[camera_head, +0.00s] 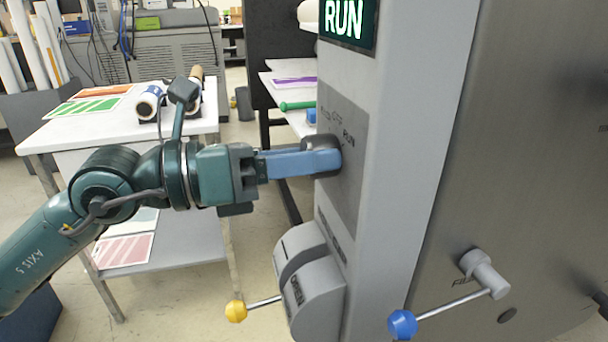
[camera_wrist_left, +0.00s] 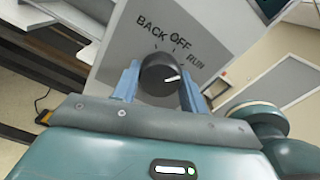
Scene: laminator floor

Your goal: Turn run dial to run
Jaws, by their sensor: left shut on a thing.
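The run dial (camera_wrist_left: 157,75) is a dark round knob with a white pointer mark on a grey panel. The labels BACK, OFF and RUN are printed around it. The pointer is turned to the right, to the RUN side. In the head view the dial (camera_head: 322,142) is partly hidden by my fingers. My left gripper (camera_head: 325,159) reaches in from the left and is shut on the dial, with one blue finger on each side. My right gripper is not in view.
Below the panel are grey lever housings with a yellow-knobbed lever (camera_head: 236,311). A blue-knobbed lever (camera_head: 403,323) stands on the machine's side at right. A white table (camera_head: 130,123) with printed sheets and rolls is behind my left arm.

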